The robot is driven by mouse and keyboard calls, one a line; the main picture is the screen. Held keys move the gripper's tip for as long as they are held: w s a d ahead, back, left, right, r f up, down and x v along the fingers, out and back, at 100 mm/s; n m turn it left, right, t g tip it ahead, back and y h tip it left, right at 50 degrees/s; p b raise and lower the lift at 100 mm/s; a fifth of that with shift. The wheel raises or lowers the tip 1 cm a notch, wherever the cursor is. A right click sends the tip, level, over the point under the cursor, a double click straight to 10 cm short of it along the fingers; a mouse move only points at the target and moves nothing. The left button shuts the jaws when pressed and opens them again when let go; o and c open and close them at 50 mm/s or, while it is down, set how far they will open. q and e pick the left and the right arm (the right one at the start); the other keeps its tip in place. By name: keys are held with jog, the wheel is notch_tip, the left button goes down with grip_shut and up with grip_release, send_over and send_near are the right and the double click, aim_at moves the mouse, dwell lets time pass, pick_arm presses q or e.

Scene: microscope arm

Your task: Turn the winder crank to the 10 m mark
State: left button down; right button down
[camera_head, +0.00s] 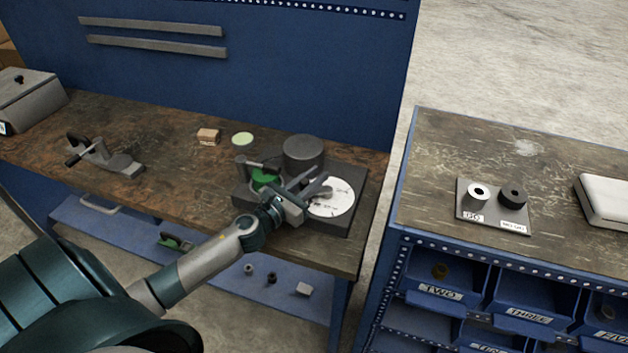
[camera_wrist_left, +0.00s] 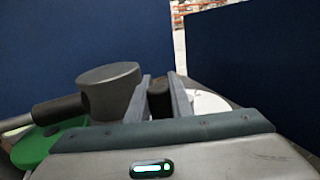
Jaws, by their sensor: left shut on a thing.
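The winder has a dark base (camera_head: 350,222), a white dial (camera_head: 338,203) with small marks, and a dark grey drum (camera_head: 303,150) behind. A green disc (camera_head: 265,179) is at its left. The dial's marks are too small to read. My left gripper (camera_head: 316,186) is over the winder, beside the dial, shut on the dark crank knob (camera_wrist_left: 159,98). In the left wrist view, the knob is between the two fingers, the drum (camera_wrist_left: 108,90) is left of them and the white dial (camera_wrist_left: 208,102) right. My fingers hide part of the crank. My right gripper is out of view.
A clamp-like tool (camera_head: 105,158) and a grey box (camera_head: 28,98) stand left on the bench (camera_head: 180,165). A wooden block (camera_head: 208,136) and a pale green disc (camera_head: 243,138) lie behind. A blue panel (camera_head: 270,75) backs the bench. A second bench (camera_head: 450,150) with bins is right.

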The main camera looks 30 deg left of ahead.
pick_arm(q)
jog(key=c, duration=1.6)
grip_release()
jog(key=shift+o, duration=0.2)
jog(key=shift+s, duration=0.1)
jog(key=shift+s+a+f, duration=0.1)
jog(key=shift+s, duration=0.4)
jog(key=s+a+b, duration=0.2)
jog(key=s+b, duration=0.3)
jog(key=s, duration=1.1)
jog(key=shift+b, duration=0.35)
